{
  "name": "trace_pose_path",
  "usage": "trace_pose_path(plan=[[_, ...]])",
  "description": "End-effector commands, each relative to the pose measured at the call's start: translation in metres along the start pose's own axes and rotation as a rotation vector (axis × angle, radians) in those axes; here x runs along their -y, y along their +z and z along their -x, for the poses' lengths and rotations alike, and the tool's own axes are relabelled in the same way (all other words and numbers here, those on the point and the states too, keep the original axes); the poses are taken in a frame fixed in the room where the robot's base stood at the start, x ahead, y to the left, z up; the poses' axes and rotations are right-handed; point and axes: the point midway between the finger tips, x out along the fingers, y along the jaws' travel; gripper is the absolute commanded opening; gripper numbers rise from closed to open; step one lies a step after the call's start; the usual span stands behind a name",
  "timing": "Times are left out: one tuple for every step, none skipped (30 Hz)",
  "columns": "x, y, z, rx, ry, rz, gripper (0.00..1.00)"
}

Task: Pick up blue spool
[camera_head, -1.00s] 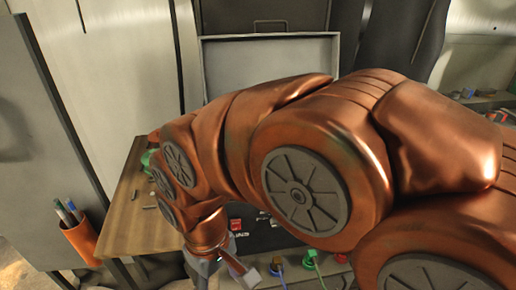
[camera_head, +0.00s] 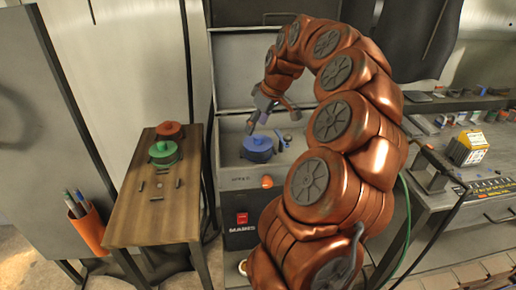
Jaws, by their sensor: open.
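The blue spool (camera_head: 258,149) sits on the grey cabinet (camera_head: 237,187), inside its raised edges and below the open lid. It is round and blue, with a narrower part on top. My gripper (camera_head: 266,122) hangs just above the spool, fingers pointing down. The gripper is open and appears empty. A small bluish patch shows between the fingers; I cannot tell what it is. The gap between the fingertips and the spool is small, and I cannot tell if they touch.
A green spool (camera_head: 163,154) and an orange-red spool (camera_head: 169,130) stand on the wooden table (camera_head: 145,217) at left. Small dark pieces lie there too. Small items lie right of the blue spool. A workbench with a yellow box (camera_head: 468,148) stands at right. The lid (camera_head: 235,68) rises behind.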

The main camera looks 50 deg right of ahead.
Motion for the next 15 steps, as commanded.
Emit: trace_pose_path(plan=[[-0.015,0.007,-0.002,-0.003,0.008,-0.014,0.62],[-0.022,0.01,-0.003,-0.004,0.013,-0.018,0.62],[-0.028,0.013,-0.003,-0.005,0.019,-0.022,0.62],[-0.032,0.015,-0.003,-0.006,0.023,-0.024,0.62],[-0.035,0.016,-0.003,-0.007,0.026,-0.025,0.62],[-0.038,0.018,-0.005,-0.007,0.029,-0.026,0.62],[-0.039,0.018,-0.006,-0.007,0.029,-0.026,0.62],[-0.039,0.018,-0.009,-0.007,0.029,-0.026,0.62],[-0.039,0.018,-0.012,-0.006,0.028,-0.026,0.62],[-0.039,0.018,-0.015,-0.005,0.027,-0.026,0.62],[-0.038,0.018,-0.018,-0.005,0.026,-0.025,0.62],[-0.038,0.018,-0.022,-0.006,0.027,-0.026,0.62],[-0.039,0.017,-0.024,-0.007,0.028,-0.026,0.62],[-0.039,0.017,-0.026,-0.008,0.029,-0.026,0.62],[-0.04,0.016,-0.028,-0.009,0.03,-0.026,0.62]])
